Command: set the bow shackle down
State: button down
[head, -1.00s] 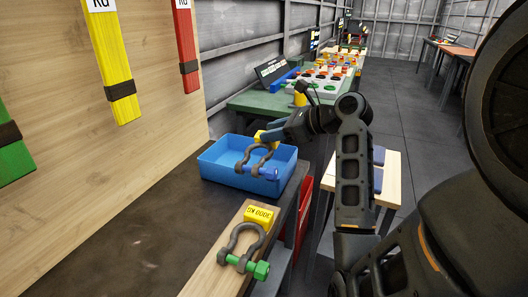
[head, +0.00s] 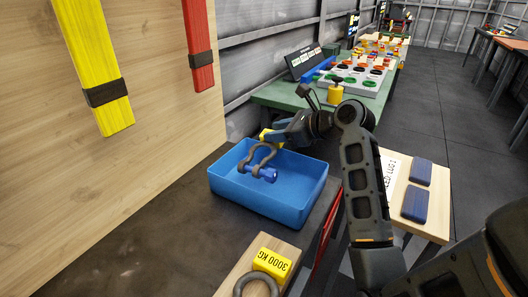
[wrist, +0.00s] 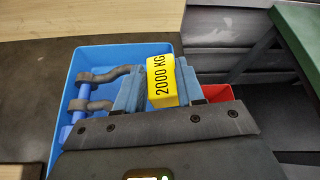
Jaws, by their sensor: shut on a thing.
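A grey bow shackle with a blue pin (head: 264,174) hangs in my gripper (head: 277,136) over the blue bin (head: 290,208). The gripper is shut on its yellow tag, marked 2000 KG in the wrist view (wrist: 160,82). The grey bow also shows in the wrist view (wrist: 98,106), to the left of the jaws and over the bin (wrist: 82,62). The bow is tilted, with the pin end lower. I cannot tell whether the pin touches the bin floor. The bin looks otherwise empty, though the gripper hides part of it.
A second shackle (head: 243,284) with a yellow 3000 KG tag (head: 272,264) lies on a wooden board at the front. The dark bench (head: 150,220) is clear left of the bin. A wooden-topped stand (head: 428,226) with blue blocks is at right. A green table (head: 280,95) is behind.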

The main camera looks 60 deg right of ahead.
jog(key=w, duration=0.1)
jog(key=w+f, duration=0.1)
jog(key=w+a+f, duration=0.1)
jog(key=w, duration=0.1)
jog(key=shift+f, duration=2.1)
jog(key=shift+f, duration=0.1)
jog(key=c, duration=0.7)
grip_release()
jog(key=shift+f, duration=0.1)
jog(key=shift+s+r, duration=0.2)
jog(key=shift+s, duration=0.05)
jog(key=v, duration=1.1)
jog(key=shift+s+a, duration=0.15)
jog(key=shift+s, duration=0.1)
jog(key=shift+r, duration=0.1)
